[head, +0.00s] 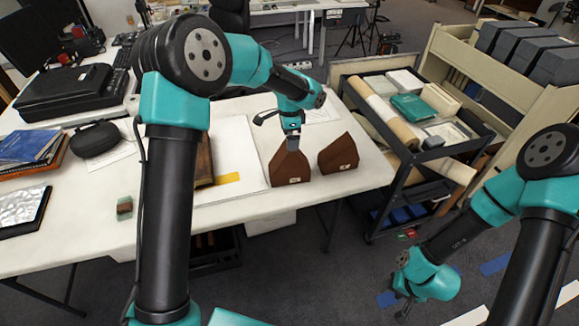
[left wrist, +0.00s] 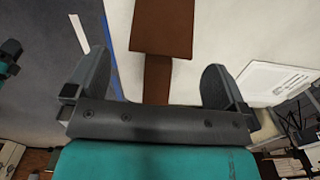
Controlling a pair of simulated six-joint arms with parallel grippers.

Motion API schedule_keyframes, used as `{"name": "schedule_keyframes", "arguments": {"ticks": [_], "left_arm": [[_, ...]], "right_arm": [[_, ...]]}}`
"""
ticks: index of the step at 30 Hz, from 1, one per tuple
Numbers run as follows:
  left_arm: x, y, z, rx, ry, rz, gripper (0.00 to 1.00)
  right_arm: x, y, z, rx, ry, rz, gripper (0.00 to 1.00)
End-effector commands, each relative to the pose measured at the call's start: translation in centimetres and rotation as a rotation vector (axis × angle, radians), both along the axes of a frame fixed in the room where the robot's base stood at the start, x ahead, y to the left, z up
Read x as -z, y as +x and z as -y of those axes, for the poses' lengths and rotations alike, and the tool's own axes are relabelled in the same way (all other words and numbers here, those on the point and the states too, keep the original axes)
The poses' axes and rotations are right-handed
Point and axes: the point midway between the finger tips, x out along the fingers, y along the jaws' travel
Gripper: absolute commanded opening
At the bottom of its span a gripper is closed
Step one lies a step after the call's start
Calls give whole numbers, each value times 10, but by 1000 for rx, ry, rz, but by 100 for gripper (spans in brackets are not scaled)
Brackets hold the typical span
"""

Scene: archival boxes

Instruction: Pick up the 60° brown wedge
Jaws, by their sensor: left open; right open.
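Two brown wedges with small pale labels stand side by side near the table's front edge. The labels are too small to read, so I cannot tell which is the 60° one. My left gripper (head: 291,142) is at the peak of the left wedge (head: 289,168); the right wedge (head: 338,155) stands just to its right, apart from it. In the left wrist view my left gripper (left wrist: 157,62) is open, with brown wedge surfaces (left wrist: 161,27) between and beyond its fingers. I cannot tell whether the fingers touch. My right gripper (head: 404,296) is open, low over the floor, away from the table.
The white table (head: 255,207) carries a brown book (head: 204,162), white sheets and a black case (head: 66,92) to the left. A dark cart (head: 410,148) with boxes and rolls stands right of the table. Bare tabletop lies around the wedges.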

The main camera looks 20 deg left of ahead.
Motion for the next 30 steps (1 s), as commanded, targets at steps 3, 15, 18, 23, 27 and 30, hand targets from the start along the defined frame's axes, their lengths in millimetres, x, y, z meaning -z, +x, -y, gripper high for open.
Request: {"name": "schedule_keyframes", "arguments": {"ticks": [3, 15, 18, 23, 27, 30], "left_arm": [[11, 0, 0, -1, 0, 0, 100], [15, 0, 0, -1, 0, 0, 100], [22, 0, -1, -1, 0, -1, 100], [43, 0, -3, -1, -1, -2, 100], [60, 0, -3, 0, 0, -1, 100], [65, 0, -3, -1, -1, 0, 100]], "right_arm": [[0, 0, 0, 0, 0, 0, 43], [0, 0, 0, 0, 0, 0, 43], [0, 0, 0, 0, 0, 0, 43], [0, 0, 0, 0, 0, 0, 43], [0, 0, 0, 0, 0, 0, 43], [0, 0, 0, 0, 0, 0, 43]]}}
